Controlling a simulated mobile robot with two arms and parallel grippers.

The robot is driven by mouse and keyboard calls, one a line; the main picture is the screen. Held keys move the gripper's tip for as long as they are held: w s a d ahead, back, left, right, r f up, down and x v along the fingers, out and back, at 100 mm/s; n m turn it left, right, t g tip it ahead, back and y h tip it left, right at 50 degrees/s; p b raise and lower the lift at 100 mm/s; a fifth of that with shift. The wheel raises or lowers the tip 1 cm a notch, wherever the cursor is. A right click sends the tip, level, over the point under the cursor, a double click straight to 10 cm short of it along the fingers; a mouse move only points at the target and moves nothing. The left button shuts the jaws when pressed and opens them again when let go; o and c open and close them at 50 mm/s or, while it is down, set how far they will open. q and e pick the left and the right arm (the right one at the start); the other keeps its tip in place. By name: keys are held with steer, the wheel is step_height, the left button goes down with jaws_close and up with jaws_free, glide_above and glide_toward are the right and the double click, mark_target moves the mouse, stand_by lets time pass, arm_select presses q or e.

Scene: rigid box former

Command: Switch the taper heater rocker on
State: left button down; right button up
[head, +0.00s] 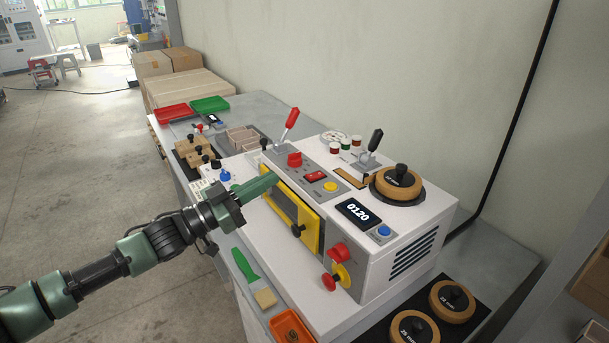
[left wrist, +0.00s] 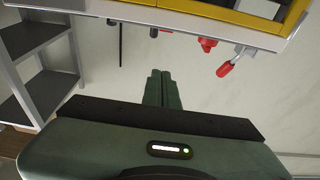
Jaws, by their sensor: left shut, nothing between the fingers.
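The box former (head: 375,275) is a white machine on a bench. A red rocker (head: 315,176) sits on the grey panel on its top, between a red knob (head: 294,160) and a yellow button (head: 330,187). Which way the rocker is tipped is too small to tell. My left gripper (head: 272,179) is shut and empty, to the left of the panel by the yellow-framed door (head: 308,238), apart from the rocker. In the left wrist view its shut fingers (left wrist: 163,76) point towards the wall. My right gripper is not in view.
A red-handled lever (head: 290,122) stands behind the knob; it also shows in the left wrist view (left wrist: 230,66). A black-handled lever (head: 374,142) and a wooden disc (head: 397,182) are farther right. A display (head: 358,213) reads 0120. A red mushroom button (head: 338,253) is at the front.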

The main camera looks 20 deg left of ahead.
arm_select(q)
step_height(320, 180, up, 2)
steer(key=r+p, duration=0.1)
steer(key=p, duration=0.2)
glide_above(302, 183)
steer(key=w, duration=0.1)
steer(key=shift+d+f, duration=0.25)
steer(key=f, duration=0.3)
steer(key=shift+s+a+f, duration=0.15)
steer(key=shift+s+a, duration=0.1)
steer(key=shift+s, duration=0.05)
steer(key=shift+s+a+f, duration=0.1)
steer(key=shift+f, duration=0.5)
